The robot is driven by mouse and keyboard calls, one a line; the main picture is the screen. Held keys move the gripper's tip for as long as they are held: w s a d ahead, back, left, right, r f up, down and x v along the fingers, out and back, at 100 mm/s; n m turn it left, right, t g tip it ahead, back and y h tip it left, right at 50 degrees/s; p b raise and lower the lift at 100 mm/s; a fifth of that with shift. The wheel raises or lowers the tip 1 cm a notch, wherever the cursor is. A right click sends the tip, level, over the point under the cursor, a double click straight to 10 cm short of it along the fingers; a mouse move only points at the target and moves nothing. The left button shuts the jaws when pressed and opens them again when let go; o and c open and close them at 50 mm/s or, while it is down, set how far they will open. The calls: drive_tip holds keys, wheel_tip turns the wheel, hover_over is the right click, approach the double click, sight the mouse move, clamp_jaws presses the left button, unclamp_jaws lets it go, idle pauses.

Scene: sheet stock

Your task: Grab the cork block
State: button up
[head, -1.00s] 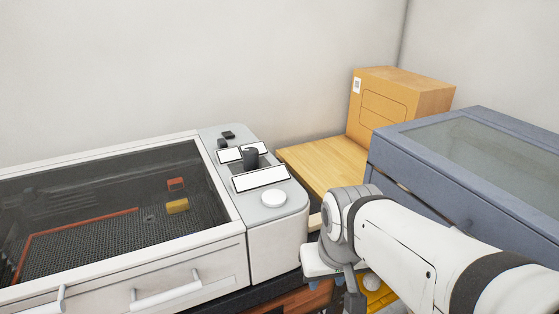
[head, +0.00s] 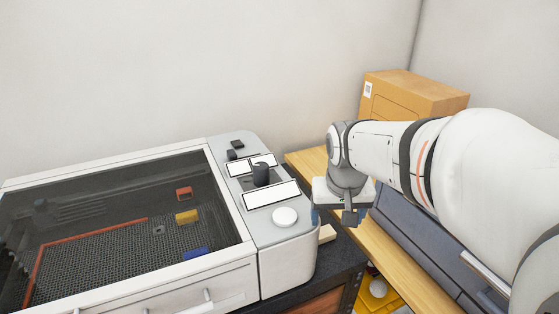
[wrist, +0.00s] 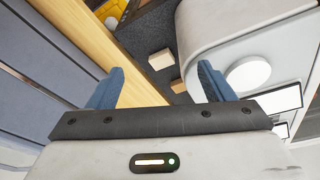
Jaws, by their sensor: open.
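Two small blocks lie on the dark benchtop beside the grey-white machine. A pale cream block (wrist: 160,60) shows near the top middle of the wrist view. A smaller, browner tan block (wrist: 178,86), probably the cork block, lies close to the machine's side, nearer my fingers. In the head view a pale block (head: 327,233) shows just below my gripper; the tan one seems hidden there. My gripper (wrist: 160,84) is open and empty, its blue fingers apart above the blocks. In the head view my gripper (head: 334,215) points down beside the machine's control panel.
The machine (head: 290,255) with a dark lid stands on the left, its wall close to the blocks. A wooden shelf (head: 385,245) and blue-grey cabinet (head: 420,240) are on the right. A cardboard box (head: 420,95) stands behind. A yellow crate (head: 375,290) sits lower, in front.

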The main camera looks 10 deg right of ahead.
drive_tip(key=shift+o, duration=0.8)
drive_tip(key=w+r+p, duration=0.2)
drive_tip(key=w+r, duration=0.1)
drive_tip(key=w, duration=0.4)
drive_tip(key=shift+w+r+p, duration=0.15)
drive_tip(key=shift+w+p, duration=0.2)
drive_tip(key=shift+p, duration=0.05)
drive_tip(key=w+p, duration=0.2)
drive_tip(key=w, duration=0.6)
drive_tip(key=w+f+n, duration=0.1)
drive_tip(key=w+f, duration=0.2)
drive_tip(key=f, duration=0.2)
drive_tip(key=w+f+n+y, duration=0.1)
drive_tip(key=w+f+n, duration=0.1)
drive_tip(key=w+f, duration=0.2)
drive_tip(key=w+f+n+g+b, duration=0.1)
drive_tip(key=w+f+n, duration=0.1)
drive_tip(key=f, duration=0.5)
drive_tip(key=shift+w+a+f, duration=0.25)
drive_tip(key=shift+w+f, duration=0.05)
drive_tip(key=shift+w, duration=0.4)
drive_tip(key=shift+w+a+f+p, duration=0.15)
drive_tip(key=shift+f+p, duration=0.3)
drive_tip(key=shift+f, duration=0.85)
drive_tip(key=shift+w+a+f+p, duration=0.2)
drive_tip(key=shift+f+p, duration=0.3)
drive_tip(key=shift+f, duration=0.8)
drive_tip(key=shift+w+a+f+p, duration=0.15)
drive_tip(key=shift+f+p, duration=0.3)
drive_tip(key=shift+f, duration=0.85)
